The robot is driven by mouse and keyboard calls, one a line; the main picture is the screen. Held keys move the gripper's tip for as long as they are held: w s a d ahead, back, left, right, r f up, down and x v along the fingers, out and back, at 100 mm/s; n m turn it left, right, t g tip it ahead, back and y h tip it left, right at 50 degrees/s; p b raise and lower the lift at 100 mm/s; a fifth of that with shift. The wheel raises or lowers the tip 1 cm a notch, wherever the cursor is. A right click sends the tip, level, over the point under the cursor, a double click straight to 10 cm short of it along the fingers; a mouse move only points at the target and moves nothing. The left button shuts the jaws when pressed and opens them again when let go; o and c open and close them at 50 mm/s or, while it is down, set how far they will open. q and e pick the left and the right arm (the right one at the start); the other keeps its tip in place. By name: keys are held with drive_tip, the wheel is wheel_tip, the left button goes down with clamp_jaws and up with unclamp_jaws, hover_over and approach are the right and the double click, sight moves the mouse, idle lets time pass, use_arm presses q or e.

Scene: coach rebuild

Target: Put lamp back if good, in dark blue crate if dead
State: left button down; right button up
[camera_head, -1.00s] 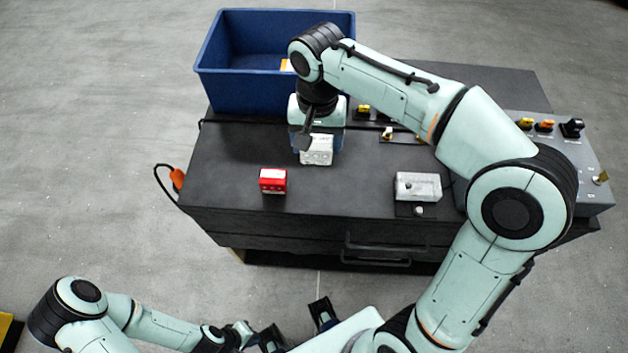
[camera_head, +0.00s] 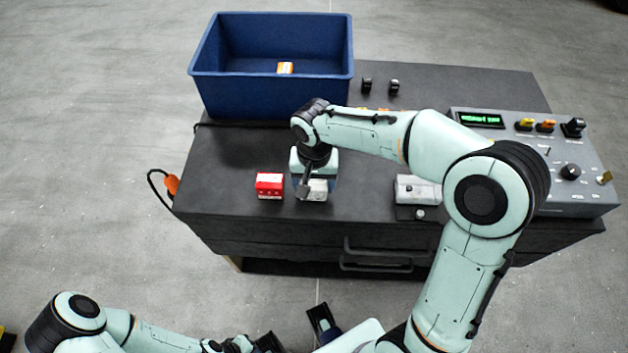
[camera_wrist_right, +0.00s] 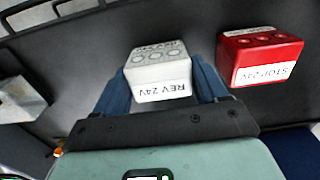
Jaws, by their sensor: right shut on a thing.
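My right gripper (camera_head: 316,192) is shut on a white lamp block (camera_wrist_right: 160,72) labelled "REV 24V", low over the front of the dark table. In the head view the hand partly hides this white lamp (camera_head: 317,188). I cannot tell if it touches the table. A red lamp block (camera_head: 269,185) labelled "STOP 24V" stands just left of it; it also shows in the right wrist view (camera_wrist_right: 258,55).
A grey control box (camera_head: 575,195) with a green display, knobs and switches stands at the right. Two small dark pieces (camera_head: 380,86) stand at the back. An orange-ended cable (camera_head: 171,184) hangs left.

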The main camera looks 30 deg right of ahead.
sight(314, 182)
drive_tip(key=shift+f, duration=0.2)
drive_tip(key=o, duration=1.1)
drive_tip(key=shift+r, duration=0.1)
drive_tip(key=shift+r, duration=0.1)
drive_tip(key=shift+r, duration=0.35)
wheel_tip(314, 182, up, 11)
drive_tip(key=p, duration=0.1)
drive_tip(key=shift+r+p, duration=0.2)
drive_tip(key=shift+p, duration=0.2)
